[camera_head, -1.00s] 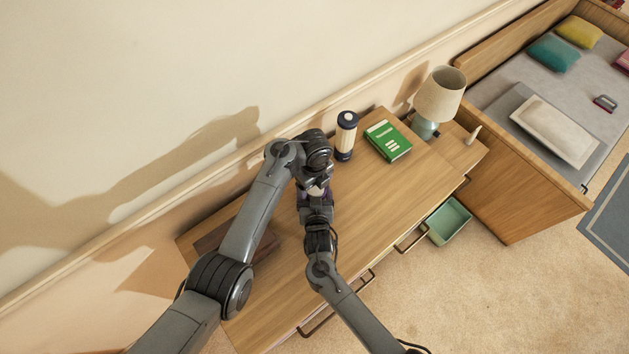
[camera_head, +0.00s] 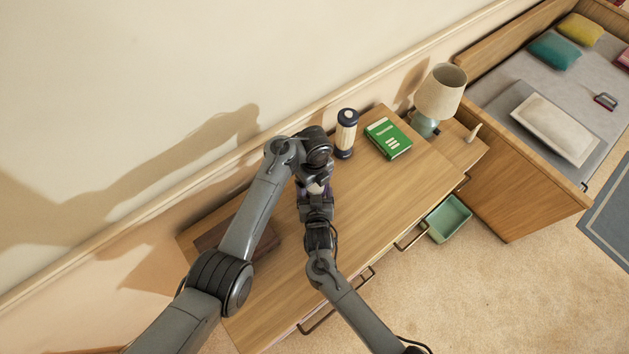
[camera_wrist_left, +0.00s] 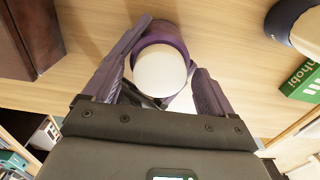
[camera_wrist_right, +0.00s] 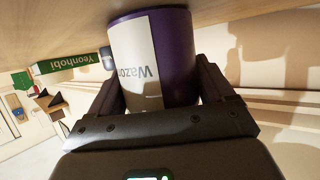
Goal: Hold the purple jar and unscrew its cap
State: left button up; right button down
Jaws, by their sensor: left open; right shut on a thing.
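The purple jar (camera_wrist_right: 178,50) stands upright on the wooden desktop, with a cream label, in the right wrist view. Its round white cap (camera_wrist_left: 160,72) faces the left wrist camera. My right gripper (camera_wrist_right: 157,88) is shut on the jar's body from the side. My left gripper (camera_wrist_left: 168,70) is above the jar, open, with one finger on each side of the cap; whether they touch it is unclear. In the head view, my left gripper (camera_head: 316,174) and right gripper (camera_head: 316,204) hide most of the jar, with only bits of white and purple showing.
A dark brown box (camera_head: 213,233) lies on the left. A teal bin (camera_head: 447,219) is by the desk front. The desktop's right-centre is clear.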

pick_arm(q)
jog(key=shift+r, duration=2.2)
pick_arm(e)
grip_release()
jog(key=shift+s, duration=0.1)
pick_arm(q)
jog(key=shift+r+p, duration=0.25)
jog(key=shift+p, duration=0.05)
pick_arm(e)
jog(key=v, duration=1)
jog(key=shift+s+r, duration=0.15)
jog(key=shift+s, duration=0.2)
